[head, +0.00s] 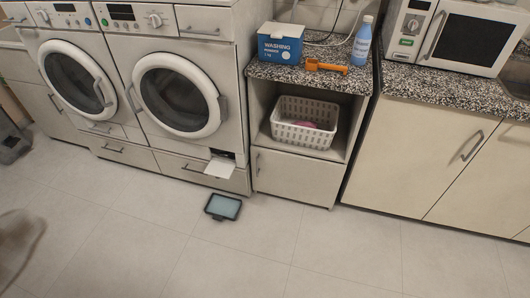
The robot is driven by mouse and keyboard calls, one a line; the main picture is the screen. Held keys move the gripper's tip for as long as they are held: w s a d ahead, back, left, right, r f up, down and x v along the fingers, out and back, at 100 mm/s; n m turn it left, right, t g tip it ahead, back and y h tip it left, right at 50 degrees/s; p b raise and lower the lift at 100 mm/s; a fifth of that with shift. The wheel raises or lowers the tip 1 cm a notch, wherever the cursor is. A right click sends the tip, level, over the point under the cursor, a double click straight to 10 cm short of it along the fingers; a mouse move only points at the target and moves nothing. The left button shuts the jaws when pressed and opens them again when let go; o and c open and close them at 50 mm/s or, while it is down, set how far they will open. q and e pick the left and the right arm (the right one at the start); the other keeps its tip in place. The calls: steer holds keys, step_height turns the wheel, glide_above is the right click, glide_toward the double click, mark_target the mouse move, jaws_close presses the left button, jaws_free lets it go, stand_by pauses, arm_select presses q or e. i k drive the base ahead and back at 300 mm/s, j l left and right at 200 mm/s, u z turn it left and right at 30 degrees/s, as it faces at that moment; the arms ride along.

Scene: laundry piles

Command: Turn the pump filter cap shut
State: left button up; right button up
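The right washing machine (185,45) stands against the wall with its round door shut. At its lower right, a small white flap (220,169) is folded down. Above the flap is a small dark opening (222,154); the pump filter cap cannot be made out in it at this size. A shallow black tray (223,207) with a pale, bluish inside lies on the floor just in front of the flap. Neither of my grippers can be made out in the head view.
A shelf unit (293,173) right of the machine holds a white basket (305,122), a blue washing box (281,43), an orange tool (326,66) and a blue bottle (362,41). A blurred brownish shape (18,243) is at the left edge.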

mark_target(222, 152)
steer(key=i+j+z, duration=0.1)
steer(key=j+z, duration=1.1)
steer(key=z, duration=0.2)
steer(key=j+z, duration=0.45)
